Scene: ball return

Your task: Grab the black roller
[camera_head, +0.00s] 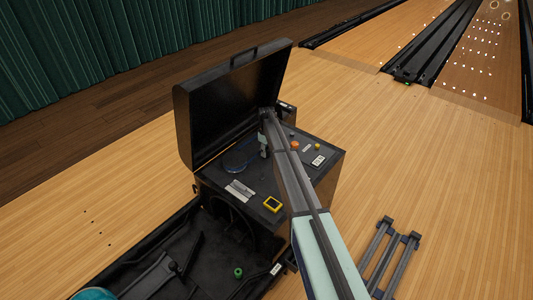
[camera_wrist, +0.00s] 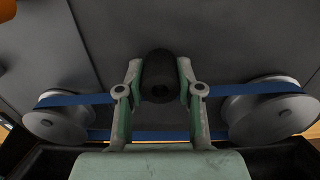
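The black roller (camera_wrist: 159,76) is a short dark cylinder in the middle of the wrist view, seen end-on with a dark hole in its face. My gripper (camera_wrist: 160,72) has one finger on each side of it. The fingertips appear to touch both sides, with no clear gap. In the head view my gripper (camera_head: 264,146) reaches into the open black machine (camera_head: 318,177), below its raised lid (camera_head: 230,100). The roller cannot be made out there.
In the wrist view, a blue belt (camera_wrist: 232,89) runs between a left grey wheel (camera_wrist: 56,122) and a right one (camera_wrist: 268,115). A yellow-framed device (camera_head: 272,204) sits on the machine's top. A metal frame (camera_head: 390,258) lies on the wooden floor at right.

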